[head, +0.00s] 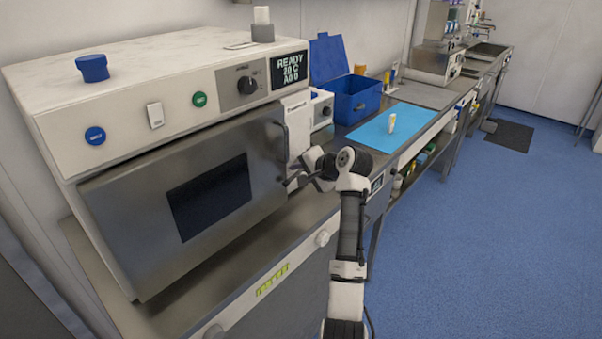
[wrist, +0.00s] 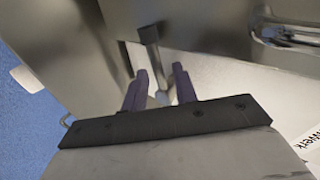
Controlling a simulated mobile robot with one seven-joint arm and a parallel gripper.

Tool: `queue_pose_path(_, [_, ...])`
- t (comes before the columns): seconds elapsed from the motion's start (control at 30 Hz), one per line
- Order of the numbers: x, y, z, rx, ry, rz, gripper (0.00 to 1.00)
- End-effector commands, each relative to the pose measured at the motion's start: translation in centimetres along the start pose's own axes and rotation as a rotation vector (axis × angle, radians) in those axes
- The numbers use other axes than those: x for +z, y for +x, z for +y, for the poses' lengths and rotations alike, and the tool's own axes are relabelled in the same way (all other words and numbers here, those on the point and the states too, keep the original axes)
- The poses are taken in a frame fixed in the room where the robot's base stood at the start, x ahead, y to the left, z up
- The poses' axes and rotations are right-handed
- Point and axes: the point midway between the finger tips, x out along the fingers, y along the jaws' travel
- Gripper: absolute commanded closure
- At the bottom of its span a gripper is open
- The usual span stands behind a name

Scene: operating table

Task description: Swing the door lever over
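The steel door (head: 150,210) with a dark window sits on the front of a white benchtop unit and looks closed. A dark curved handle bar (head: 283,150) runs down its right edge. My gripper (head: 297,182) is at the door's lower right edge. In the wrist view, a short metal lever with a dark end block (wrist: 149,35) reaches down between the two purple fingers of my gripper (wrist: 160,85). The fingers are open on either side of the rod, with small gaps showing. In the head view, the lever is hard to pick out beside my gripper.
The unit's top panel carries a dial (head: 247,85), a display (head: 289,69) and buttons. A blue cap (head: 92,67) lies on top.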

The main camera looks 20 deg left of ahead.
Motion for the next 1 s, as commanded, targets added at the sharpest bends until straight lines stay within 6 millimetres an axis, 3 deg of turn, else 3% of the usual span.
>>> queue_pose_path(0.27, [0.0, 0.0, 0.0, 0.0, -0.001, 0.001, 0.68])
queue_pose_path(0.43, [-0.1, -1.2, 0.1, -0.001, -0.002, 0.003, 0.68])
queue_pose_path(0.8, [0.0, -9.2, 0.2, -0.002, -0.004, 0.005, 0.68])
queue_pose_path(1.0, [0.0, -12.5, 0.1, -0.002, -0.003, 0.003, 0.68])
